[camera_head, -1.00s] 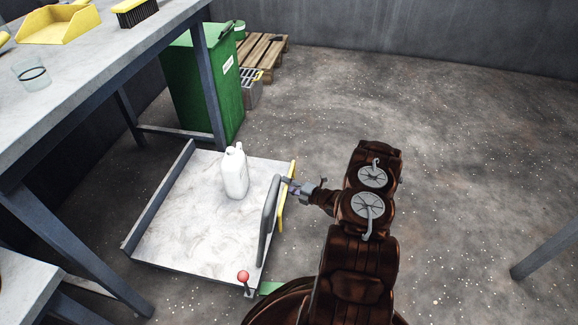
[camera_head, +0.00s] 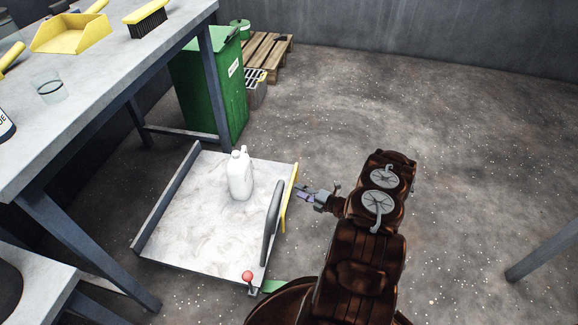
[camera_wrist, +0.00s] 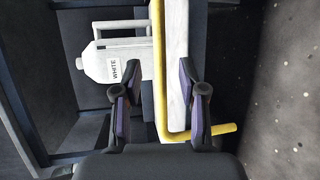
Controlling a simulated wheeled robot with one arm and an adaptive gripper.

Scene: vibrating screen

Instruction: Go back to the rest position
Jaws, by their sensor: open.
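My gripper (camera_head: 312,196) is open and empty in the head view, just right of the platform's yellow-edged side and its dark handle bar (camera_head: 271,222). In the wrist view, its two fingers (camera_wrist: 160,104) stand apart, with a yellow bar (camera_wrist: 160,70) showing between and beyond them. I cannot tell whether a finger touches the bar. A white jug (camera_head: 240,174) stands upright on the pale platform (camera_head: 190,235). The wrist view shows the jug sideways (camera_wrist: 115,66), with a label reading "WHITE".
A workbench (camera_head: 110,65) at the left holds a yellow dustpan (camera_head: 72,34), a brush (camera_head: 147,18) and a clear glass (camera_head: 48,88). A green bin (camera_head: 213,85) and a pallet (camera_head: 268,52) stand behind. A red-knobbed lever (camera_head: 247,277) is at the platform's front.

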